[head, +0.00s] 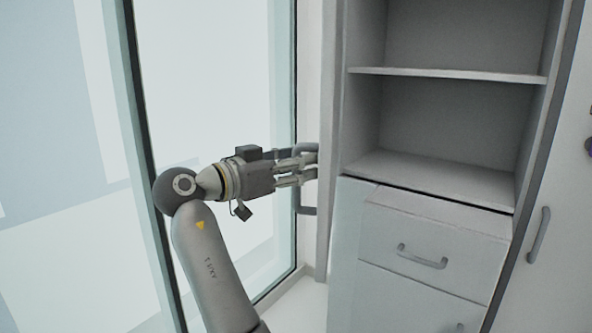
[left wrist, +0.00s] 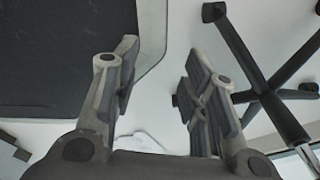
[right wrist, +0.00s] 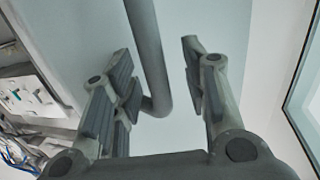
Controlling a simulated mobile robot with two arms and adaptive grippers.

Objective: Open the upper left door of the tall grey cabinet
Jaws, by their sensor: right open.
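The tall grey cabinet (head: 440,172) stands in the right half of the head view. Its upper left door (head: 328,130) stands swung out, seen nearly edge-on, and the shelves behind it show. The door's handle (head: 306,210) is on its left face. My right gripper (head: 314,166) is at this handle. In the right wrist view the grey handle bar (right wrist: 148,50) runs between the open fingers (right wrist: 160,80), with gaps beside it. My left gripper (left wrist: 160,75) is open and empty in the left wrist view; it is not in the head view.
A drawer (head: 435,235) with a bar handle sits below the shelves. Another door with a handle (head: 538,235) is at right. A glass wall (head: 215,80) is close on the left. The left wrist view shows a black chair base (left wrist: 265,95) on the floor.

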